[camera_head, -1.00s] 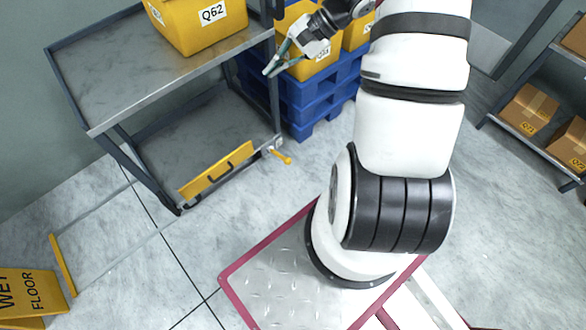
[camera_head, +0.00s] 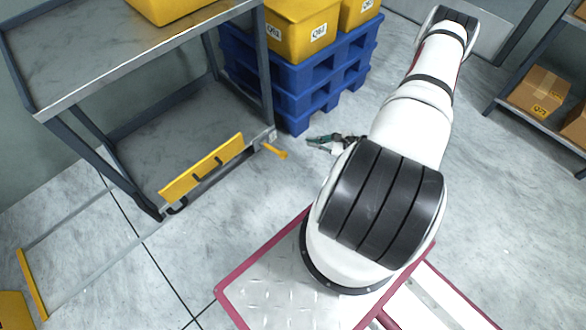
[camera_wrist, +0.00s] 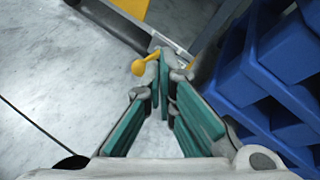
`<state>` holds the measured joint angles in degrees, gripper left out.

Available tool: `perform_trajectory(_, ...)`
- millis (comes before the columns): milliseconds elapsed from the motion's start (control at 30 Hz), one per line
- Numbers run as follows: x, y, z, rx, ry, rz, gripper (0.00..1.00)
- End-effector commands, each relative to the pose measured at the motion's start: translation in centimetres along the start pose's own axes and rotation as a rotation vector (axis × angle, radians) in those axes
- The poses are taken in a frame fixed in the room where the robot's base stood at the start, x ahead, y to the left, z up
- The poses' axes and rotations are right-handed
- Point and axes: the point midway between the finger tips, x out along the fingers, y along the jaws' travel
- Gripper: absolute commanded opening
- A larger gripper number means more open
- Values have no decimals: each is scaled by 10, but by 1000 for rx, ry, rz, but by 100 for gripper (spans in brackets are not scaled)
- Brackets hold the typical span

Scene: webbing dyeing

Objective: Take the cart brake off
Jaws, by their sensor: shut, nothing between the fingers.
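The grey two-shelf cart (camera_head: 70,62) stands at the left in the head view. A small yellow lever (camera_head: 274,151), apparently the brake, sticks out low at the cart's right front corner. The lever (camera_wrist: 141,66) also shows in the wrist view, just left of the fingertips. My gripper (camera_head: 312,141) is low, to the right of the lever, with its green fingers pointing toward it. In the wrist view my gripper (camera_wrist: 163,65) is shut and empty. The fingertips look close to the lever; I cannot tell whether they touch.
Blue pallets (camera_head: 297,95) bearing yellow crates (camera_head: 300,30) stand right behind the cart. A shelf with cardboard boxes (camera_head: 541,90) stands at the right.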

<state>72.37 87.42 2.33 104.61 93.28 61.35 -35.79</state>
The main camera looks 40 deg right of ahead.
Motion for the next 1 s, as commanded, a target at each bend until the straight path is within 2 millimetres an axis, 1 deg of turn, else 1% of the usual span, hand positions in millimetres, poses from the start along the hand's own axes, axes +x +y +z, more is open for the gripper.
perform_trajectory(33,7,18,-27,49,13,-33,0)
perform_trajectory(100,12,35,-54,102,33,-76,0)
perform_trajectory(200,17,58,-85,168,60,-128,0)
perform_trajectory(333,23,80,-111,229,85,-175,0)
perform_trajectory(400,25,87,-120,248,95,-191,0)
perform_trajectory(533,26,94,-127,265,103,-206,0)
perform_trajectory(867,26,94,-127,267,104,-206,0)
perform_trajectory(1000,34,92,-128,266,103,-206,0)
